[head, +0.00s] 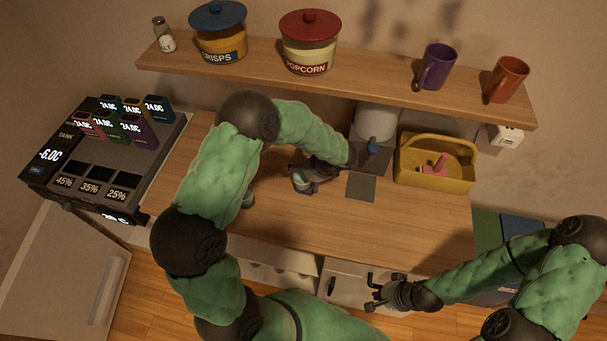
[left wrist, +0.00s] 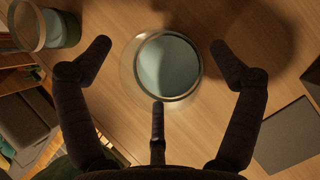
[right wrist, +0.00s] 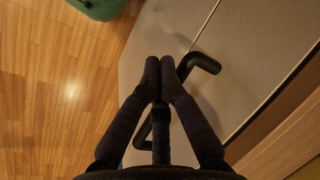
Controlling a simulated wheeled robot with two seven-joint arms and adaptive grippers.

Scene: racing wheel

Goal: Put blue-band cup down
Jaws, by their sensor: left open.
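A clear cup with pale blue-grey contents stands upright on the wooden counter in the left wrist view (left wrist: 168,66); the same cup shows partly in the head view (head: 302,183). Its band colour cannot be made out. My left gripper (left wrist: 160,55) is open, with its fingers spread apart on either side of the cup and not touching it. A second cup (left wrist: 62,28) stands to the left in that view and is partly hidden by my arm in the head view (head: 249,198). My right gripper (head: 374,294) is shut and empty in front of the cabinet.
A dark flat pad (head: 361,187) lies right of the cup, with a yellow basket (head: 435,180) beyond. A display unit (head: 100,150) stands at the left. A shelf (head: 370,85) with jars and mugs hangs above. A black handle (right wrist: 203,63) sits near my right gripper.

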